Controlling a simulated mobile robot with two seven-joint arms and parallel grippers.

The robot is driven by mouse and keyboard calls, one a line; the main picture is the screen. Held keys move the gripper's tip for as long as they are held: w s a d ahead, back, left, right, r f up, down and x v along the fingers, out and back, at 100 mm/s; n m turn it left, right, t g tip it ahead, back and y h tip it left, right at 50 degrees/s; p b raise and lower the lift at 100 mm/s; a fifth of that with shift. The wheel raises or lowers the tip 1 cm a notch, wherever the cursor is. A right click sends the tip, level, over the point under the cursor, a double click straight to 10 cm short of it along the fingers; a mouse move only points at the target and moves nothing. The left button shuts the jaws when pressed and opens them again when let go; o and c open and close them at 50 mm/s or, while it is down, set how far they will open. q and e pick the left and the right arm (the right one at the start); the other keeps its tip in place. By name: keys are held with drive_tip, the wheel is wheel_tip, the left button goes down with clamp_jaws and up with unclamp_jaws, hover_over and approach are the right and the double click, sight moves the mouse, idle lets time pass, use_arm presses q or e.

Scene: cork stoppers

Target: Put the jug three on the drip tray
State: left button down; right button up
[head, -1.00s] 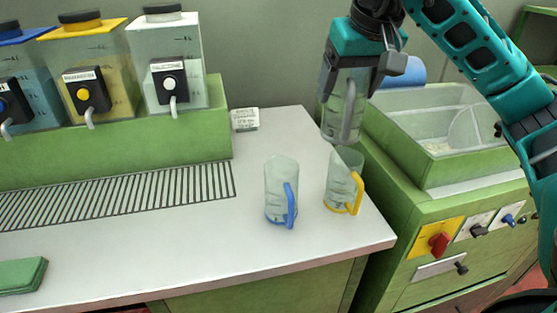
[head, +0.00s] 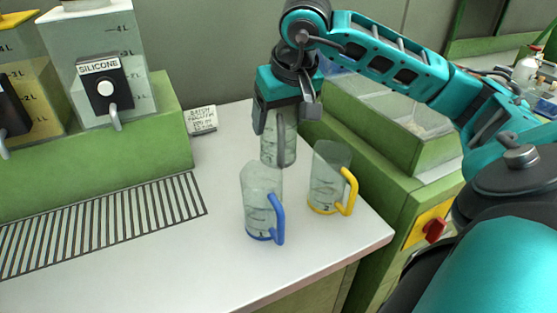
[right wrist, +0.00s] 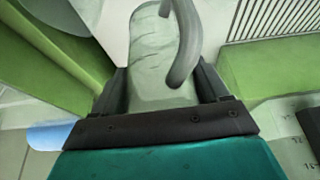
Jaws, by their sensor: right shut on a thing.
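My right gripper (head: 284,112) is shut on a clear jug with a grey handle (head: 278,145). It holds this jug upright behind the blue-handled jug (head: 258,205) and yellow-handled jug (head: 327,180), which stand on the white counter. The number on the held jug cannot be read; whether it clears the counter is hard to tell. In the right wrist view the held jug (right wrist: 155,65) sits between the fingers, its grey handle in front. The slatted drip tray (head: 110,222) lies in the counter at the left and shows no jug on it. My left gripper is out of view.
A green dispenser block (head: 150,140) with a silicone tank (head: 105,50) stands behind the drip tray. A small label card (head: 202,120) is beside it. A green cabinet with a basin (head: 400,125) is at the right. The counter (head: 190,265) is clear at the front left.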

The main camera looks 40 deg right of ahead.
wheel_tip(320, 180, down, 8)
drive_tip(key=shift+f+b, duration=0.15)
drive_tip(key=shift+b, duration=0.4)
drive_tip(key=shift+f+b, duration=0.25)
drive_tip(key=shift+b, duration=0.05)
drive_tip(key=o, duration=1.1)
drive_tip(key=shift+r, duration=0.1)
